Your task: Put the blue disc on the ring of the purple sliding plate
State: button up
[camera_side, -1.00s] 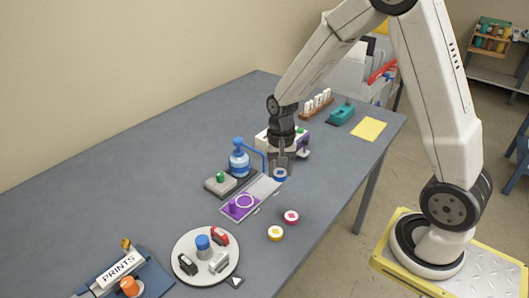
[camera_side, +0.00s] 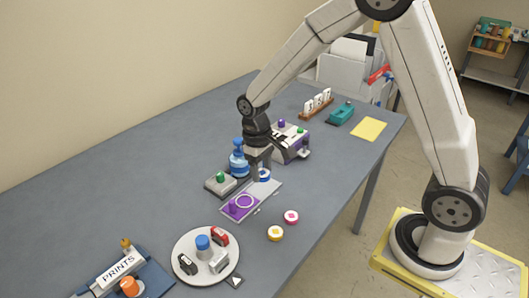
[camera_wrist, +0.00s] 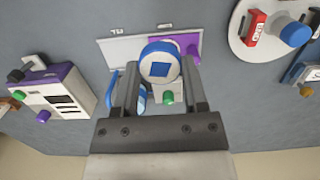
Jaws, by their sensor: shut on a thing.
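The blue disc (camera_side: 264,175), with a white face and a blue square mark, is between the fingertips of my gripper (camera_side: 261,172). The wrist view shows the disc (camera_wrist: 160,64) face-on, with the gripper fingers (camera_wrist: 161,78) shut on its sides. The purple sliding plate (camera_side: 229,212) lies at the near left end of a grey rail, with a pale ring (camera_side: 244,208) and a purple knob on it. The disc is up and to the right of the ring in the side view. In the wrist view the disc hides part of the purple plate (camera_wrist: 190,40).
A blue bottle-shaped press (camera_side: 239,165) and a grey box with a green button (camera_side: 220,185) stand left of the gripper. A purple-and-white machine (camera_side: 292,150) is behind.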

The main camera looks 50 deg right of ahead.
jog(key=w+a+n+t, duration=0.1)
jog(key=w+a+n, duration=0.4)
jog(key=n, duration=1)
jog(key=w+a+n+t, duration=0.1)
jog(key=w+a+n, duration=0.4)
jog(key=n, duration=1)
jog(key=a, duration=0.3)
jog(key=shift+w+f+t+h, duration=0.2)
jog(key=shift+w+t+h, duration=0.1)
jog(key=shift+w, duration=0.1)
jog(key=shift+w+a+f, duration=0.5)
jog(key=shift+w+f, duration=1.05)
jog(key=shift+w, duration=0.65)
jog(key=shift+w+a+f, duration=0.45)
jog(key=shift+w+f, duration=1.1)
jog(key=shift+w, duration=0.65)
jog(key=shift+w+a+f, duration=0.5)
jog(key=shift+w+f, duration=1.05)
jog(key=shift+w, duration=0.65)
jog(key=shift+f, duration=0.15)
